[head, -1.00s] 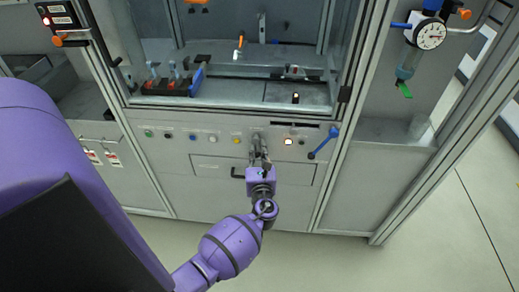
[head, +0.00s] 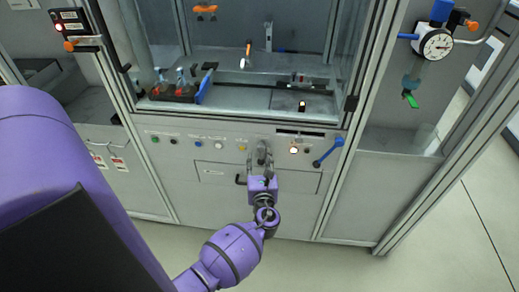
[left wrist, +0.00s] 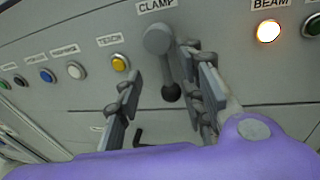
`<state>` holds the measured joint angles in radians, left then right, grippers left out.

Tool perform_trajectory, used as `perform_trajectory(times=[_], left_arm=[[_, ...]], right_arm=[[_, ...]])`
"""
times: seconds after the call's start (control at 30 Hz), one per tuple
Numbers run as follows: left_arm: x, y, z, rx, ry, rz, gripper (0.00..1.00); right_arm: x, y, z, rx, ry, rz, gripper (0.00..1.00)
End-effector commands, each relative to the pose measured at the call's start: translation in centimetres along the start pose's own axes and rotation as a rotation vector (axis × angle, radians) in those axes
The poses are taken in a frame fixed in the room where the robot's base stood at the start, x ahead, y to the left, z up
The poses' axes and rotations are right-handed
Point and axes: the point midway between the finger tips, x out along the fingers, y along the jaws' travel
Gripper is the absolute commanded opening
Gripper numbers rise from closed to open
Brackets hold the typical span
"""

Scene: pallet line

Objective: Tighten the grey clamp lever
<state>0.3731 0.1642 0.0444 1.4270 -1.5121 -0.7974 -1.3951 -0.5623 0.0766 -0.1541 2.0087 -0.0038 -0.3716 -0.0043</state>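The grey clamp lever (left wrist: 166,65) is on the panel under the CLAMP label in the left wrist view. It has a round grey hub at the top and hangs down, slightly tilted, to a black knob. My left gripper (head: 263,160) is in front of the panel in the head view, and its fingers mostly hide the lever there. In the left wrist view its two fingers are apart, one on each side of the lever. A gap shows on the left; whether the right finger touches the lever is unclear. My right gripper is not in view.
A yellow TEACH button (left wrist: 120,63) sits left of the lever, and a lit BEAM button (left wrist: 268,31) to its right. A black drawer handle (head: 240,180) is below. A blue lever (head: 328,153) sticks out farther right. A glazed cell with fixtures is above the panel.

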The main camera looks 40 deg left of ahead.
Motion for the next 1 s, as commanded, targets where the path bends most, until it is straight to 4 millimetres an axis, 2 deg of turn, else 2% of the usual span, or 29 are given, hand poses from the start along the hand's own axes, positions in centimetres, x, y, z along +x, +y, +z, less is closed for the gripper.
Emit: perform_trajectory(times=[0.23,0.37,0.8,1.0], left_arm=[[-0.1,-0.1,0.2,-0.001,-0.002,-0.001,0.34],[-1.2,-0.1,0.1,-0.002,-0.001,-0.003,0.34],[-9.9,0.1,0.0,-0.001,0.001,0.001,0.34],[-11.8,0.0,0.0,-0.001,0.000,0.000,0.34]], right_arm=[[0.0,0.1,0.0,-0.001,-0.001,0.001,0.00],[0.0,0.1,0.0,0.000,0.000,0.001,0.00],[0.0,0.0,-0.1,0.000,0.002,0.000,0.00],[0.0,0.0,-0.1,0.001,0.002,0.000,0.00]])
